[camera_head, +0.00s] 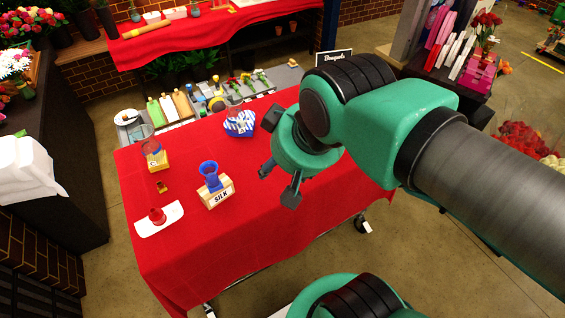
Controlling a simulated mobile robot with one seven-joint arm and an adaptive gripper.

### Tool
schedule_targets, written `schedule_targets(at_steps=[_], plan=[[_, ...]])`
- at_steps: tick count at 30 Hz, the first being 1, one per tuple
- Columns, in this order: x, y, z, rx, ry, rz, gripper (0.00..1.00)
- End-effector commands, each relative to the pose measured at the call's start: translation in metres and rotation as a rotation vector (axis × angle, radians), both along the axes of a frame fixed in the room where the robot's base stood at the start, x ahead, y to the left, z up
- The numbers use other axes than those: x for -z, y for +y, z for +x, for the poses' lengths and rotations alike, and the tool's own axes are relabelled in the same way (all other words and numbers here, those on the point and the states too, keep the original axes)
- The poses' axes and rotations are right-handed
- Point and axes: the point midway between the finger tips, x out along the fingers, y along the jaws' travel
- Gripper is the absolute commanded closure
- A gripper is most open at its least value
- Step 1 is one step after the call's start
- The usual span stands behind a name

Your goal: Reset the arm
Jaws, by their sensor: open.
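My arm reaches in from the right, green and dark grey, over the red-covered table (300,225). My gripper (278,187) points down above the right part of the table. Its fingers are apart and I see nothing between them. The arm's wrist hides part of the table behind it. A box marked SILK (217,196) with a blue vase (210,176) stands to the left of my gripper, apart from it.
A yellow-based jar (154,155) and a red object (157,216) on a white sheet (172,220) are at the left. A Bouquets sign (333,58) stands behind. The table's front middle is clear.

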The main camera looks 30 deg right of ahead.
Motion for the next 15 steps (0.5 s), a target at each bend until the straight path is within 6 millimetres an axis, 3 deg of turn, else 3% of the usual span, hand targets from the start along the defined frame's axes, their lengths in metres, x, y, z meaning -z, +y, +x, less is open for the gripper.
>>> schedule_targets(at_steps=[15], plan=[[0.0099,-0.0002,-0.0006,0.002,-0.001,0.001,0.5]])
